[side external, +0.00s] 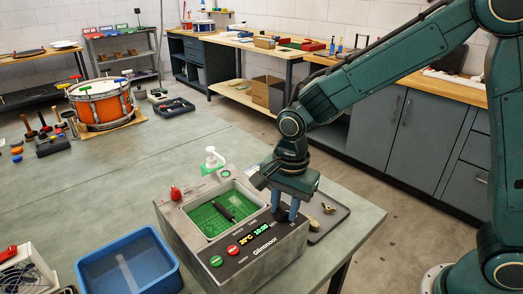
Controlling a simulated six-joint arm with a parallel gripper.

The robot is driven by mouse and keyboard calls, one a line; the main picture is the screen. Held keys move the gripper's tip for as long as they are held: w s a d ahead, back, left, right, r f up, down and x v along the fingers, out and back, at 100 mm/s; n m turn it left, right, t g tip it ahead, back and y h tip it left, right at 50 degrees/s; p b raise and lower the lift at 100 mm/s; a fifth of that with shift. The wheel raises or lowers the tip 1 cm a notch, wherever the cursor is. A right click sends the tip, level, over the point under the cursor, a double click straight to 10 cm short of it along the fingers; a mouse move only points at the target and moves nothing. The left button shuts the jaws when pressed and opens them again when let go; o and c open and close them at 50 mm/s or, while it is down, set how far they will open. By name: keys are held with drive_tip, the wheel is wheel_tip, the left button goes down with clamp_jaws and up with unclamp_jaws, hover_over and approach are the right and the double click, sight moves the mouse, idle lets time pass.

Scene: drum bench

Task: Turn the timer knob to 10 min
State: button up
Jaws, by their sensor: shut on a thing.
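The grey cleaner unit (196,257) stands near the bench's front edge, with an open tank (206,208) holding green liquid and a dark object. Its sloped front panel has a display (254,236) with orange temperature digits and green time digits that look like 10:00. A green button (216,261) and a red button (233,250) sit left of the display. My gripper (285,211) points down at the panel's right end, its blue fingers shut around the dark timer knob (281,215). The fingers hide most of the knob, and I cannot read its pointer.
A white pump bottle (212,160) stands behind the unit and a red item (175,193) sits on its left rim. A dark tray (338,212) with small brass parts lies to the right. A blue bin (90,274) is at front left. An orange drum (100,107) stands farther back.

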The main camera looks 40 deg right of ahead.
sight(287, 213)
drive_tip(key=m, duration=0.5)
drive_tip(key=shift+m, duration=0.4)
drive_tip(key=o, duration=1)
drive_tip(key=shift+r, duration=0.1)
drive_tip(key=r, duration=1.3)
drive_tip(key=shift+s+a+r, duration=0.15)
drive_tip(key=shift+s+r, duration=0.15)
drive_tip(key=shift+s, duration=0.1)
